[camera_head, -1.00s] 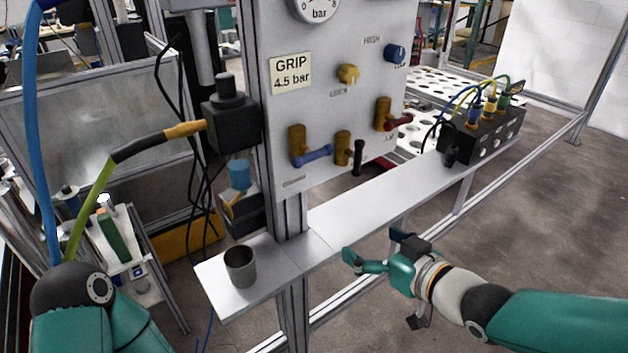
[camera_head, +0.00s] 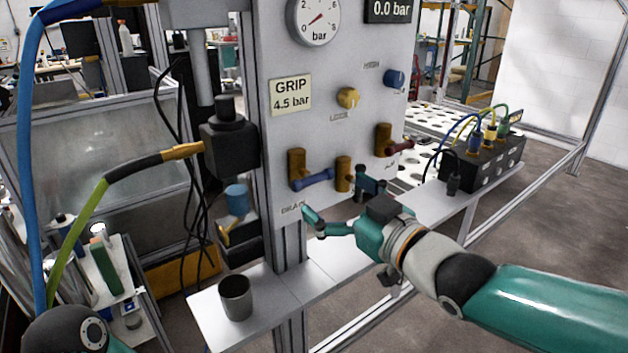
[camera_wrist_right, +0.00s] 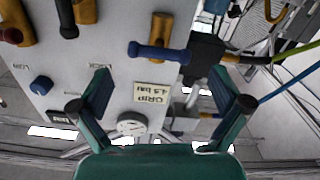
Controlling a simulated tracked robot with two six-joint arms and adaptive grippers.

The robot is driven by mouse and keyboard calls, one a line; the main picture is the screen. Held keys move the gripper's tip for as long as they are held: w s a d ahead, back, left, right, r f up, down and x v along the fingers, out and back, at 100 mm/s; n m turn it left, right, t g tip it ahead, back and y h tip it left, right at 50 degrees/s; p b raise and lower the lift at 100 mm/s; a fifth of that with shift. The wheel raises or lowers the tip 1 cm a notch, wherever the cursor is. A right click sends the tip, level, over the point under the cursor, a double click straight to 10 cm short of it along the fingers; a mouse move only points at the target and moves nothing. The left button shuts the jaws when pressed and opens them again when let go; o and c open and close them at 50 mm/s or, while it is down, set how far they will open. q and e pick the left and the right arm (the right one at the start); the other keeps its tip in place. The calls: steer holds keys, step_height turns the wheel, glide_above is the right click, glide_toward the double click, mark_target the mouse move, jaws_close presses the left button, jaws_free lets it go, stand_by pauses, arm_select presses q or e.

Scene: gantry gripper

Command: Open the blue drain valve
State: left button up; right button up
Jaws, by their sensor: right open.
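The blue drain valve handle (camera_head: 318,179) sits on a brass valve body at the panel's lower left, above the "DRAIN" label. It lies nearly sideways, pointing right. In the right wrist view the blue handle (camera_wrist_right: 160,52) shows upside down, ahead of the fingertips. My right gripper (camera_head: 338,198) is open and empty, just below and right of the handle, in front of the panel. In the wrist view its fingers (camera_wrist_right: 160,75) are spread wide, with the handle between their lines and apart from both. My left gripper is out of view; only part of the left arm shows.
Beside the drain valve are a middle brass valve (camera_head: 343,172), partly behind my gripper, and a red-handled valve (camera_head: 385,140). Yellow (camera_head: 348,97) and blue (camera_head: 394,78) knobs are above. A grey cup (camera_head: 236,298) stands on the shelf (camera_head: 205,307) below.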

mark_target(315, 183)
steer(key=x, duration=0.6)
steer(key=shift+a+p, duration=0.1)
steer(key=shift+p, duration=0.25)
steer(key=c, duration=0.9)
